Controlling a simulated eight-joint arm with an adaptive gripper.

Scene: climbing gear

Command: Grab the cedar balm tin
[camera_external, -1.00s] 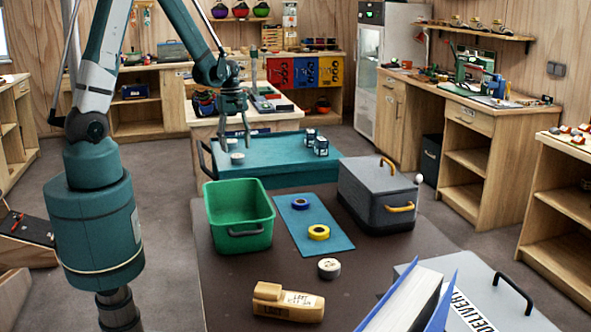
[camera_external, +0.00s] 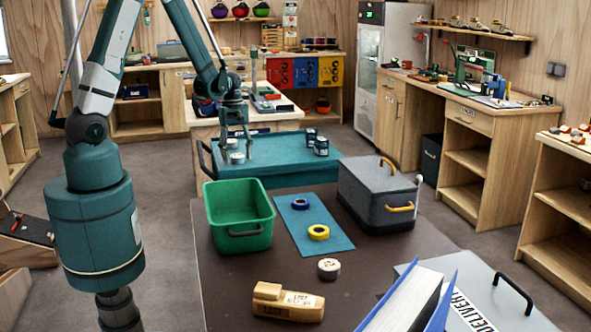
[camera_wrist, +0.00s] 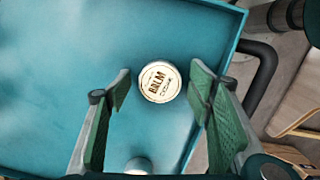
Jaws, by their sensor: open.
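The balm tin (camera_wrist: 160,82) is a small round tin with a pale lid reading "BALM"; the smaller lettering is hard to read. It lies label up on the teal tray in the wrist view, between the fingertips of my gripper (camera_wrist: 164,90). The fingers are open, with a gap on both sides of it. In the external view my gripper (camera_external: 236,145) reaches down at the tray's left side, around a small pale tin (camera_external: 237,158). A second small tin (camera_wrist: 138,165) shows partly at the bottom of the wrist view; its label cannot be read.
The teal tray (camera_external: 280,168) has raised rims and a black handle (camera_wrist: 262,75) beside the tins. Two dark-and-white cans (camera_external: 321,146) stand at its right. A green bin (camera_external: 240,215) and a grey lidded box (camera_external: 378,195) stand on the nearer dark table.

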